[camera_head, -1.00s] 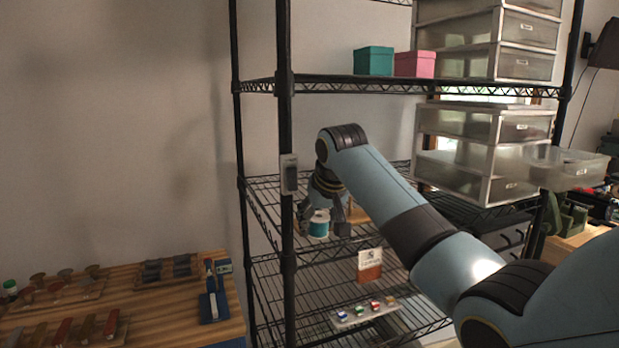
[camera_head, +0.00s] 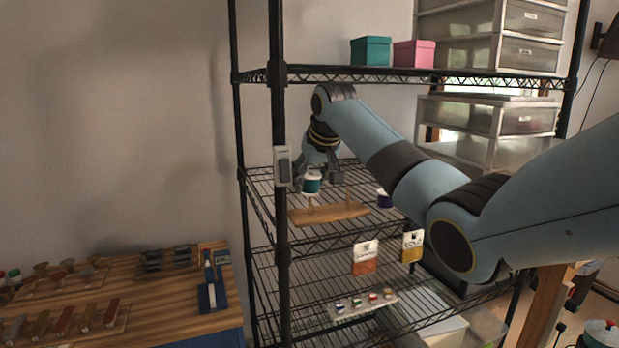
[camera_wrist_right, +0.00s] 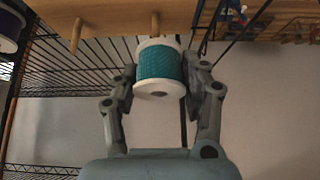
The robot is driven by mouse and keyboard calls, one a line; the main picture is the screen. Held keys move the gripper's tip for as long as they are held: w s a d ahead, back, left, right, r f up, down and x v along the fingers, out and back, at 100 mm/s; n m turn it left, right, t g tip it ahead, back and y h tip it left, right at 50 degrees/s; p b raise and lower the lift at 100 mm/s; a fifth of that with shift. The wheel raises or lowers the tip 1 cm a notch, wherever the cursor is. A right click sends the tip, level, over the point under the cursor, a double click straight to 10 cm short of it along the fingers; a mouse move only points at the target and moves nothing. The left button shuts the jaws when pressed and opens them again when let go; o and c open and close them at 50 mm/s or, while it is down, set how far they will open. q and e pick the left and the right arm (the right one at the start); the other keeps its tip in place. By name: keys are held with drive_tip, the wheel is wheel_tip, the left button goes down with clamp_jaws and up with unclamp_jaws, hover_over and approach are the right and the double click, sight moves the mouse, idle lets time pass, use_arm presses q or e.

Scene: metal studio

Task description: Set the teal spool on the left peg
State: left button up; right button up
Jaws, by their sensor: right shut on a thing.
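The teal spool (camera_head: 312,183), with white rims, is in my right gripper (camera_head: 319,184), above the left end of a wooden peg board (camera_head: 335,213) on the middle wire shelf. In the right wrist view, the gripper (camera_wrist_right: 162,85) is shut on the spool (camera_wrist_right: 160,66) from both sides. The left peg (camera_head: 310,204) shows just below the spool, which looks upright; whether they touch I cannot tell. In the wrist view the two pegs stand out from the board, the left peg (camera_wrist_right: 155,25) close to the spool and the right peg (camera_wrist_right: 76,36) bare. My left gripper is out of view.
A purple spool (camera_head: 385,199) stands right of the board. A black shelf post (camera_head: 279,130) with a grey box (camera_head: 283,166) is just left of the gripper. The upper shelf (camera_head: 330,73) holds a teal box (camera_head: 371,51) and a pink box (camera_head: 414,54). A wooden workbench (camera_head: 150,295) is lower left.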

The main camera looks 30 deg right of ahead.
sight(311, 198)
drive_tip(key=x, duration=0.3)
drive_tip(key=shift+d+f, duration=0.35)
drive_tip(key=shift+f, duration=0.05)
drive_tip(key=shift+c, duration=1.2)
drive_tip(key=shift+s+a+f, duration=0.1)
drive_tip(key=shift+s+f, duration=0.05)
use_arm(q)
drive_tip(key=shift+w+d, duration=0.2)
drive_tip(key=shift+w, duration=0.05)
use_arm(e)
drive_tip(key=shift+f, duration=0.35)
drive_tip(key=shift+s+a, duration=0.1)
use_arm(q)
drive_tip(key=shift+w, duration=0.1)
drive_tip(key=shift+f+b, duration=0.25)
drive_tip(key=shift+b, duration=0.1)
use_arm(e)
drive_tip(key=shift+f, duration=0.85)
drive_tip(key=o, duration=1.1)
drive_tip(key=shift+c, duration=0.2)
